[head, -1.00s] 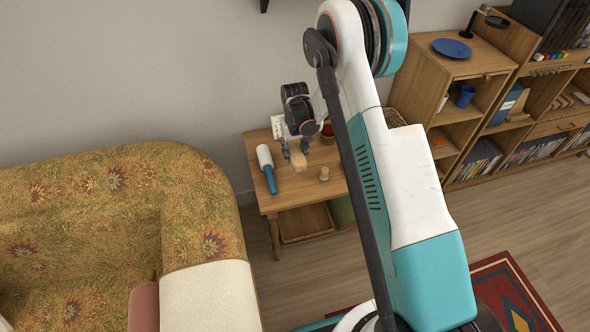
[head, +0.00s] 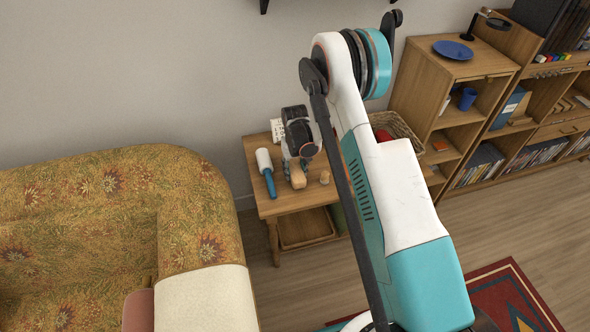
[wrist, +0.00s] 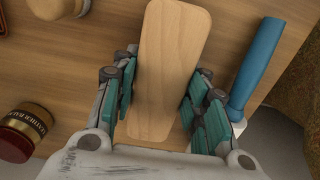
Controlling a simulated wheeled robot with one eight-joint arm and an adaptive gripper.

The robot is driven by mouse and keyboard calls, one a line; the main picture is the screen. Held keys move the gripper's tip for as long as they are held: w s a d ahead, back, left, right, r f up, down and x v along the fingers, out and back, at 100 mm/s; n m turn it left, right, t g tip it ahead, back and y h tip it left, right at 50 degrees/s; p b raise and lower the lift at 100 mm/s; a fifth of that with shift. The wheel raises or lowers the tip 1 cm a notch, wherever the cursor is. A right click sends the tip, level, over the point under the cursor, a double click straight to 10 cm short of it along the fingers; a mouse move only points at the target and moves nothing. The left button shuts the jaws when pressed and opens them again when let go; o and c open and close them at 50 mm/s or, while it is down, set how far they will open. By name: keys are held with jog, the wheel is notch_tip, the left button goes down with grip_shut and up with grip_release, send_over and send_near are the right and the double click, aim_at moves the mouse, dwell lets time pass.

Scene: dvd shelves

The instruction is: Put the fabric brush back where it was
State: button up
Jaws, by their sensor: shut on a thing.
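The fabric brush (head: 298,176) shows as a pale wooden, rounded block over the small wooden side table (head: 284,205). In the wrist view the brush (wrist: 171,62) lies lengthwise between the teal finger pads of my gripper (wrist: 163,100), which is shut on it. My gripper (head: 292,166) also shows in the head view, above the table between the lint roller and a small wooden item. The brush's bristles are hidden, and I cannot tell whether it touches the tabletop.
A lint roller (head: 265,164) with a blue handle lies left of the brush. A small round wooden item (head: 325,177) stands to the right. A leather balm jar (wrist: 22,130) shows in the wrist view. The patterned sofa (head: 185,190) borders the table; shelves (head: 470,110) stand right.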

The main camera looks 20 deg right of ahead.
jog(key=o, duration=1)
jog(key=shift+f, duration=0.1)
notch_tip(320, 180, up, 12)
jog(key=p, duration=0.4)
notch_tip(320, 180, up, 16)
jog(key=t, duration=0.2)
send_over(295, 167)
jog(key=s, duration=0.4)
jog(key=s+r+t, duration=0.1)
jog(key=s+r, duration=0.6)
jog(key=r, duration=0.2)
jog(key=s+r+t, duration=0.1)
jog(key=s+r, duration=0.1)
jog(key=s, duration=0.5)
jog(key=s+r+t, duration=0.1)
jog(key=s+r, duration=0.2)
jog(key=s, duration=0.5)
jog(key=s+r+t, duration=0.2)
jog(key=s, duration=0.5)
jog(key=shift+s+r, duration=0.15)
jog(key=shift+s, duration=0.2)
